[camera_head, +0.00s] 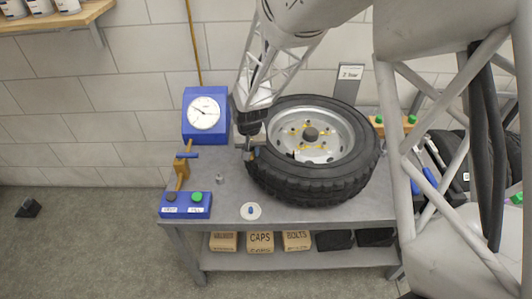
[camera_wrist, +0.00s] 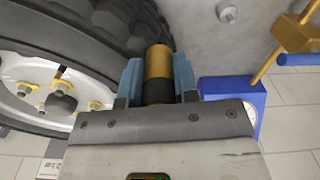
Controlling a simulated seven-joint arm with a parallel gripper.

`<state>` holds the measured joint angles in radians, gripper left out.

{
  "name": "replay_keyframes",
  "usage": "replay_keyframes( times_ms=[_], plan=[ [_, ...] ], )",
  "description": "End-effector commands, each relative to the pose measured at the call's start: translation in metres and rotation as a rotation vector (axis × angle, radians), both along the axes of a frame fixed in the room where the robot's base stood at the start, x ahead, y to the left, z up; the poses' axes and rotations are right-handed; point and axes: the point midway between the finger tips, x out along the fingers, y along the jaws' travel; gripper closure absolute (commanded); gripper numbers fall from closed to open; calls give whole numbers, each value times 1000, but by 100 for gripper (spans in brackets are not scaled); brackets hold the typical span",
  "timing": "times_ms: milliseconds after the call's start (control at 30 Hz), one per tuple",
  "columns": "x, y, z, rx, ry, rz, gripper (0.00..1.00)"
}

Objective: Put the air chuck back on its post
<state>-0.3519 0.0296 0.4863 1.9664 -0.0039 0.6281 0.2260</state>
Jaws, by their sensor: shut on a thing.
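My gripper (camera_wrist: 158,78) is shut on a short cylinder (camera_wrist: 158,62) with a brass-coloured end and a dark band, which looks like the air chuck. Blue-grey fingers press on both sides of it. In the head view, my gripper (camera_head: 251,147) is at the left edge of the tyre (camera_head: 318,187), and the held part is mostly hidden. A short grey peg (camera_head: 220,178) stands on the bench left of the tyre; it also shows in the wrist view (camera_wrist: 228,12). I cannot tell for sure whether it is the chuck's post.
A blue gauge box (camera_head: 206,137) stands behind left. An orange stand with a blue bar (camera_head: 182,166) and a two-button blue box (camera_head: 186,206) are at the bench's left. Bare grey bench surrounds the peg.

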Motion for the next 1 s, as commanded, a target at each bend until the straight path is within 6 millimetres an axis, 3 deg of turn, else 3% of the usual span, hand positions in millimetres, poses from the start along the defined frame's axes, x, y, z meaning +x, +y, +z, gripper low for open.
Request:
replay_keyframes(
  times_ms=[533,733,1000],
  plan=[
    [22,107,-36,-2,-19,62,100],
    [24,122,-41,-1,-22,68,100],
    [25,124,-42,-1,-23,69,100]
  ],
)
